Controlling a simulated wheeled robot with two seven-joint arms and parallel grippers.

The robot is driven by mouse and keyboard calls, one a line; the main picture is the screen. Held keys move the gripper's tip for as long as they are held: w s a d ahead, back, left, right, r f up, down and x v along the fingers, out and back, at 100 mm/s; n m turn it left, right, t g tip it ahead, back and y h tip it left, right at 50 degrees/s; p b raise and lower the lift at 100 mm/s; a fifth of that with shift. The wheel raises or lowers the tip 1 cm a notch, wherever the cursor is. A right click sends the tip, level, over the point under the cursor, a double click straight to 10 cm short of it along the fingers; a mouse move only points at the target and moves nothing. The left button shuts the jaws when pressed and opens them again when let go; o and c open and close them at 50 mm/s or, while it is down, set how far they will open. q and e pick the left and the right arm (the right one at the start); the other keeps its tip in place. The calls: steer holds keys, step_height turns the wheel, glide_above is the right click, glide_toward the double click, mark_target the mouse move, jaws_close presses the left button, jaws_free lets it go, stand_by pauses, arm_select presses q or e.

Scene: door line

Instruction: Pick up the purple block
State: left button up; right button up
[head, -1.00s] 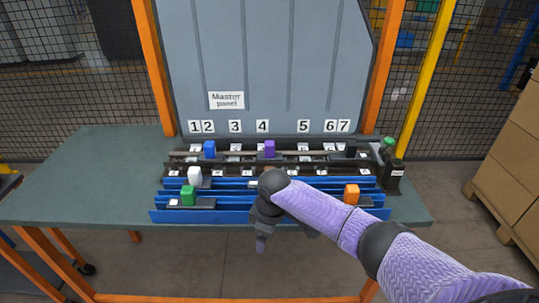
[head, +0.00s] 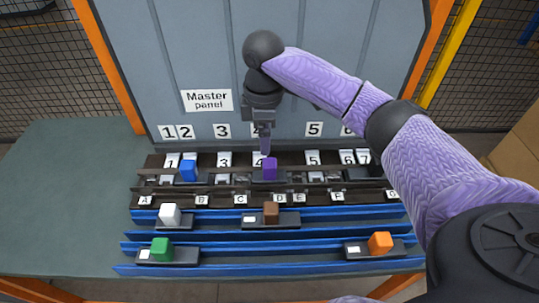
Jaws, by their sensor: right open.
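The purple block (head: 270,169) stands upright on a dark holder in the back row of the rack, under the number 4 label. My right gripper (head: 265,150) points down just above and behind the purple block. Its jaws are open, and the block's top is close to the fingertips. I cannot tell whether they touch or whether the block is between the fingers. My left gripper is not in view.
A blue block (head: 188,170) stands left in the same row. White (head: 169,214) and brown (head: 271,212) blocks stand on a middle rail. Green (head: 160,249) and orange (head: 380,243) blocks stand on the front rail. The grey panel (head: 200,60) rises behind. The table's left (head: 60,200) is bare.

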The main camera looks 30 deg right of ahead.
mark_target(271, 162)
steer(key=f+b, duration=0.1)
steer(key=f, duration=0.2)
steer(key=f+b, duration=0.1)
steer(key=f, duration=0.2)
steer(key=s+d+f+b, duration=0.1)
steer(key=f+b, duration=0.1)
steer(key=f, duration=0.1)
steer(key=shift+f, duration=0.3)
steer(key=shift+c, duration=1.4)
steer(key=shift+w, duration=0.1)
steer(key=c, duration=0.7)
jaws_close()
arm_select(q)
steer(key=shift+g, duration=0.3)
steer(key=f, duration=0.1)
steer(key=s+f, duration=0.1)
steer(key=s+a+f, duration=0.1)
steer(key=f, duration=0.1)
arm_select(e)
steer(key=shift+r, duration=0.1)
